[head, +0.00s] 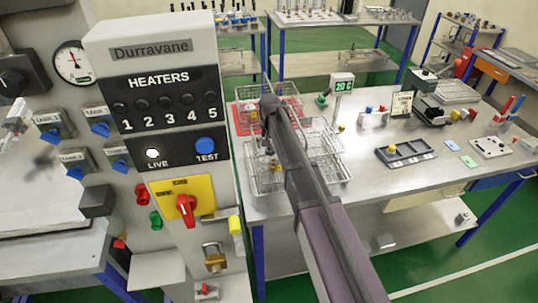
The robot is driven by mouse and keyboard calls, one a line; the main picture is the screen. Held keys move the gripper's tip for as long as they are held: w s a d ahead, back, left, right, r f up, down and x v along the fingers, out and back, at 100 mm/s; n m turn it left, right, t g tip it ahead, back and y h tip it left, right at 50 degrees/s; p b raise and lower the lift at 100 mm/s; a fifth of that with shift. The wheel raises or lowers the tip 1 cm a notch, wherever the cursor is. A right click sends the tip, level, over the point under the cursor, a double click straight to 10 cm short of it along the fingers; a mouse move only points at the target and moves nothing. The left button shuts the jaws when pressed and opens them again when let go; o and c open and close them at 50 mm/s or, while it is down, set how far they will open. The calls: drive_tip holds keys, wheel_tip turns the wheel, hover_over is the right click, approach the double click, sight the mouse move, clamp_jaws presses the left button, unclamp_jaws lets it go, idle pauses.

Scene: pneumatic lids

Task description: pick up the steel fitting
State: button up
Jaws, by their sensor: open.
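My arm reaches up from the bottom of the head view over the wire baskets on the steel bench. My gripper (272,160) hangs at its far end, small and partly hidden by the arm, above the front-left wire basket (262,184). It is open, and I see nothing held in it. I cannot make out a steel fitting with certainty. Small pieces in the baskets are too small to tell apart, and the arm covers part of them.
A grey heater panel (160,75) with knobs and a yellow switch plate stands close at left. On the bench (370,190) are a green display (343,82), a dark tray (404,152) and a white holed plate (490,148).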

drive_tip(key=shift+f+b, duration=0.5)
drive_tip(key=shift+f, duration=0.3)
clamp_jaws()
drive_tip(key=shift+r, duration=0.2)
wheel_tip(320, 180, up, 10)
drive_tip(key=p, duration=1)
drive_tip(key=shift+f, duration=0.15)
idle(0.7)
